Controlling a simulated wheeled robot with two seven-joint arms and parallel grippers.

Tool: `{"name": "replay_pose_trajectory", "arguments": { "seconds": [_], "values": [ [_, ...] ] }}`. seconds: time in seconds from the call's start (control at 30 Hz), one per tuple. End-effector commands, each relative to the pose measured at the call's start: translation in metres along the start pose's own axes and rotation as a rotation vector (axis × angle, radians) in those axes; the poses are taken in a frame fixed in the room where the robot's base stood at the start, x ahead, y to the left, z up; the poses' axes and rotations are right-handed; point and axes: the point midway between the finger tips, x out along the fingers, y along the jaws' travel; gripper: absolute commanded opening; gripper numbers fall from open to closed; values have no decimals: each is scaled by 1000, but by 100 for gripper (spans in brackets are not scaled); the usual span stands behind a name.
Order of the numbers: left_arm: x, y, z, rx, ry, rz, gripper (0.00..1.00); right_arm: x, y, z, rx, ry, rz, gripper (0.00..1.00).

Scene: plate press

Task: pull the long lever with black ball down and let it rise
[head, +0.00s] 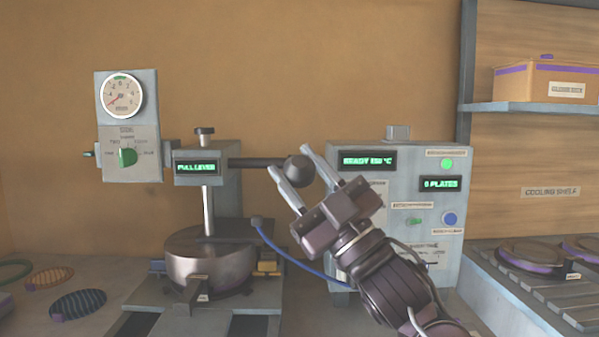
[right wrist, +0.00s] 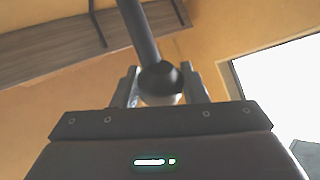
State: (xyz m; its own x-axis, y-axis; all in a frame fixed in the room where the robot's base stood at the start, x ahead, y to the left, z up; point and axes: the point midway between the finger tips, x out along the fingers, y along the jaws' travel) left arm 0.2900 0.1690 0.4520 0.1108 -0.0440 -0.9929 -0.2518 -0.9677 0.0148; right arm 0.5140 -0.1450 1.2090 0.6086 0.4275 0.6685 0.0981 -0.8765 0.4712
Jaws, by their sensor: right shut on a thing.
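The long dark lever (head: 255,162) sticks out to the right from the press head and stands about level. Its black ball (head: 299,170) is at the right end. My right gripper (head: 290,160) is shut on the black ball, with one finger on each side. In the right wrist view the ball (right wrist: 161,79) sits between the two fingers, with the lever rod running up from it. The press head (head: 204,164) has a small green display that reads "PULL LEVER". My left gripper is not in view.
A grey control box (head: 425,240) with green displays stands behind my right arm. A gauge panel (head: 128,125) is at the left. The round press pot (head: 208,262) is below the head. Patterned discs (head: 78,304) lie at the lower left. A shelf with a box (head: 547,82) is at the right.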

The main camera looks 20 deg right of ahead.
Motion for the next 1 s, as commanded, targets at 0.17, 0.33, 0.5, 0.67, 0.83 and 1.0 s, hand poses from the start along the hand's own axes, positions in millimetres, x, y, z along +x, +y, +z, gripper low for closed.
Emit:
{"name": "replay_pose_trajectory", "arguments": {
  "seconds": [0.17,0.33,0.5,0.67,0.83,1.0],
  "values": [
    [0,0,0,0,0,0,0,0,2,-1,0,1,6,56],
    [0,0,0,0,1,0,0,0,2,-1,0,2,5,60],
    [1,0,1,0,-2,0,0,-4,1,0,0,0,4,60],
    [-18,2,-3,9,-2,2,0,-25,0,2,0,-1,3,60],
    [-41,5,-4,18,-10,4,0,-52,-1,2,0,-3,3,60],
    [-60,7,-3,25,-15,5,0,-71,0,2,0,-2,4,60]
  ]
}}
